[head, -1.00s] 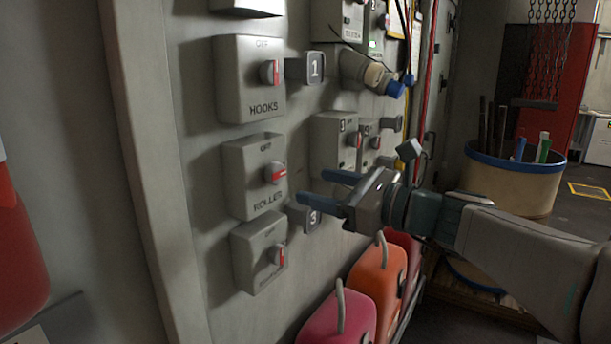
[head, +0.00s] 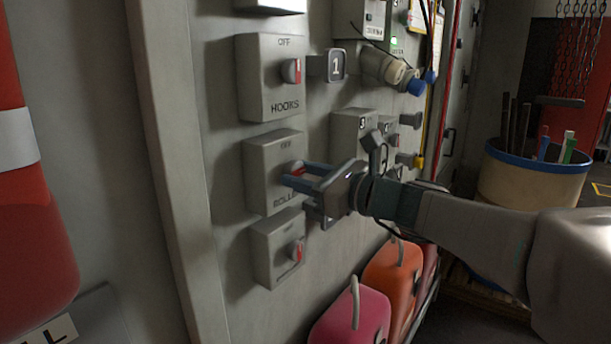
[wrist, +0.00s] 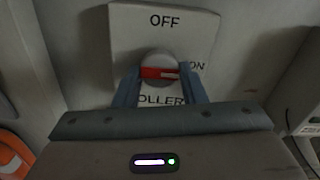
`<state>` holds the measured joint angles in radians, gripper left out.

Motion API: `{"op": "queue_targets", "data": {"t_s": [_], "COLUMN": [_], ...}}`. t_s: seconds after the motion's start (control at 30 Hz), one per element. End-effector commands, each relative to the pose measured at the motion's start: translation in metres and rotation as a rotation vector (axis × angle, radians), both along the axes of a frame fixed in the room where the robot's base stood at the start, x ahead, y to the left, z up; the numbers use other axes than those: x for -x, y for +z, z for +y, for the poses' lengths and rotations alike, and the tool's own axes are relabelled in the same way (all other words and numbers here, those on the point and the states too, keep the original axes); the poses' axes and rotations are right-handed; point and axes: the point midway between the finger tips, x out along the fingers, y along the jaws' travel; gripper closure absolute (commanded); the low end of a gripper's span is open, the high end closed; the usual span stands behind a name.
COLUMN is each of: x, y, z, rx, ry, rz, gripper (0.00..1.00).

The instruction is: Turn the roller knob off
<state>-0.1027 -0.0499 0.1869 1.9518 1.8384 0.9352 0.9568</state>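The roller box (head: 262,158) is a grey wall box marked OFF at the top and ROLLER below. In the wrist view its face (wrist: 162,38) shows OFF above the knob and ON to the right. The roller knob (wrist: 160,71) is round and grey with a red bar that lies level, its right end toward ON. In the head view the knob (head: 298,168) is partly hidden by my gripper. My gripper (head: 290,178) is open, its two blue fingers at the knob. In the wrist view the fingers (wrist: 160,88) stand left and right of the knob; I cannot tell whether they touch it.
The hooks box (head: 268,80) is above, and another knob box (head: 275,250) is just below. Pink (head: 350,318) and orange (head: 393,275) cases stand below. A blue-rimmed bin (head: 535,180) is at the right.

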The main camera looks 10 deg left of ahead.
Motion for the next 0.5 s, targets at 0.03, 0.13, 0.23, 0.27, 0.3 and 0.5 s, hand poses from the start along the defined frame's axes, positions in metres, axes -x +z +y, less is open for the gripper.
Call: {"op": "queue_targets", "data": {"t_s": [0.03,0.13,0.23,0.27,0.3,0.5], "x": [0.0002,0.0003,0.0002,0.0002,0.0002,0.0], "y": [-0.0002,-0.0005,-0.0014,-0.0018,-0.0024,-0.0056], "z": [0.0,-0.0001,-0.0001,-0.0001,-0.0001,-0.0002], "rx": [0.0,0.001,0.004,0.006,0.009,0.043], "ry": [0.001,0.001,0.001,0.001,0.001,0.001], "rz": [0.0,-0.001,-0.009,-0.014,-0.022,-0.106], "gripper": [0.85,0.85,0.85,0.85,0.85,0.85]}}
